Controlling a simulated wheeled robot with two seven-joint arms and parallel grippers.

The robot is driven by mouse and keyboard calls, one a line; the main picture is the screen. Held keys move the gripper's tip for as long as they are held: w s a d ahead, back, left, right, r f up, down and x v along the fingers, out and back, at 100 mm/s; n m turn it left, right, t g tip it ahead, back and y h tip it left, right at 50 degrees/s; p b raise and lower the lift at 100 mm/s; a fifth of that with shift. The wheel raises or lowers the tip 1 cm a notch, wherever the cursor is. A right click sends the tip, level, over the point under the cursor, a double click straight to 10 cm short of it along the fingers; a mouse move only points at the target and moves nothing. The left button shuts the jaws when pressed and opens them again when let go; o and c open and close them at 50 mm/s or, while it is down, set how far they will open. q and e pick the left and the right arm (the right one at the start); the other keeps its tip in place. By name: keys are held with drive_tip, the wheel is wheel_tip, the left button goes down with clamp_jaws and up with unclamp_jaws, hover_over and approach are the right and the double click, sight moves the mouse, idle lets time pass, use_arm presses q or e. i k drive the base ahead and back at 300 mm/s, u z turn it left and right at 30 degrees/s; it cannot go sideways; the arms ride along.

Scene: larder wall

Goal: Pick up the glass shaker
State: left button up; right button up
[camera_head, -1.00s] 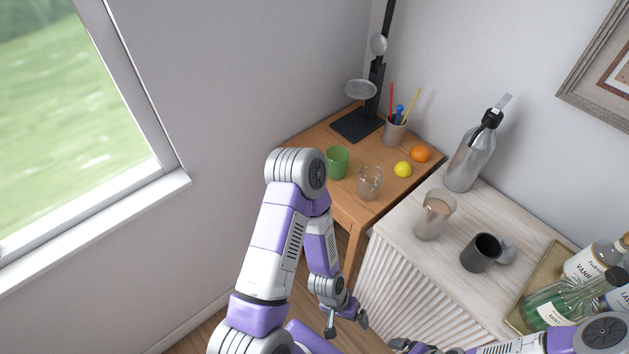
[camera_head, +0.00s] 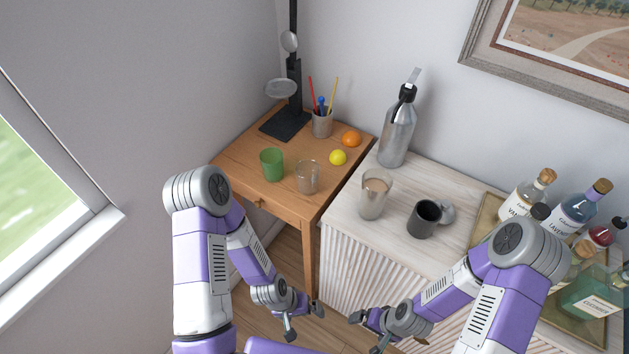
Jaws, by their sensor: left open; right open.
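No item is clearly marked as the glass shaker. Two glass vessels show: a clear, empty-looking glass (camera_head: 307,178) on the wooden table, and a taller glass with a beige filling (camera_head: 374,196) near the left edge of the white cabinet. A steel bottle with a black top (camera_head: 397,135) stands upright behind the taller glass. My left gripper (camera_head: 304,322) is open and empty, low in front of the furniture. My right gripper (camera_head: 367,334) is open and empty to its right, in front of the white cabinet. Neither touches a vessel.
The wooden table (camera_head: 230,164) also holds a green cup (camera_head: 272,165), a lemon (camera_head: 338,157), an orange (camera_head: 352,138), a pencil cup (camera_head: 322,124) and a black stand (camera_head: 286,124). On the cabinet (camera_head: 345,235) are a dark mug (camera_head: 424,219) and a bottle tray (camera_head: 487,216).

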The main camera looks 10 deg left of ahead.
sight(376, 183)
drive_tip(key=u, duration=0.3)
drive_tip(key=k, duration=0.35)
drive_tip(key=u, duration=1.8)
drive_tip(key=i, duration=0.15)
drive_tip(key=z, duration=1.35)
drive_tip(key=i, duration=0.8)
drive_tip(key=z, duration=0.9)
